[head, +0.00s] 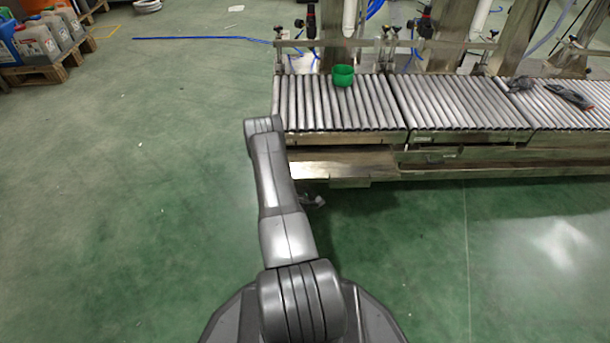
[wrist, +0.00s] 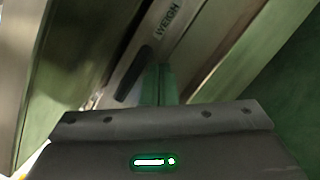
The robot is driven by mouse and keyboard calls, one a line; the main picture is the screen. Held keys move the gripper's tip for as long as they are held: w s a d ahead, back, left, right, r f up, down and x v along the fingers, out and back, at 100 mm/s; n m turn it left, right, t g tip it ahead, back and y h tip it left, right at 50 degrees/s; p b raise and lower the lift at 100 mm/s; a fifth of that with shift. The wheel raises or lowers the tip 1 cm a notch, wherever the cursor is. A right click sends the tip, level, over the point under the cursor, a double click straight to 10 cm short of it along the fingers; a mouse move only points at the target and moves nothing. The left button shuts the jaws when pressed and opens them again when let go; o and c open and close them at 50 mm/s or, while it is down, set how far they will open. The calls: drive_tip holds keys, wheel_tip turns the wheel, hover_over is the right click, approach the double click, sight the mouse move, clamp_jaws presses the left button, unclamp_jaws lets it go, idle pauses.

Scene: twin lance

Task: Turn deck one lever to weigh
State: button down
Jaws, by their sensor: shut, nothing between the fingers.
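In the wrist view a metal plate (wrist: 165,42) carries the printed word WEIGH. A dark, elongated piece (wrist: 134,80) lies on the plate below the word; I cannot tell if it is the lever's handle or a slot. My gripper (wrist: 160,72) is shut and empty, its narrow greenish fingers pointing up at the plate, close beside the dark piece. I cannot tell whether they touch. In the head view my arm reaches toward the left front end of the roller deck (head: 340,103); my gripper and the lever cannot be made out there.
Metal frame rails run along both sides of the plate in the wrist view. In the head view a green cup (head: 343,75) stands on the rollers and dark items (head: 568,96) lie farther right. A metal shelf (head: 343,163) juts below the deck.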

drive_tip(key=shift+f, duration=0.1)
drive_tip(key=s+f+p, duration=0.2)
drive_tip(key=s+f, duration=0.4)
drive_tip(key=s, duration=0.3)
drive_tip(key=shift+s, duration=0.35)
drive_tip(key=shift+f, duration=0.1)
drive_tip(key=w+r+b, duration=0.2)
drive_tip(key=w+r, duration=0.4)
drive_tip(key=w, duration=0.3)
drive_tip(key=shift+w+r, duration=0.2)
drive_tip(key=shift+w, duration=0.2)
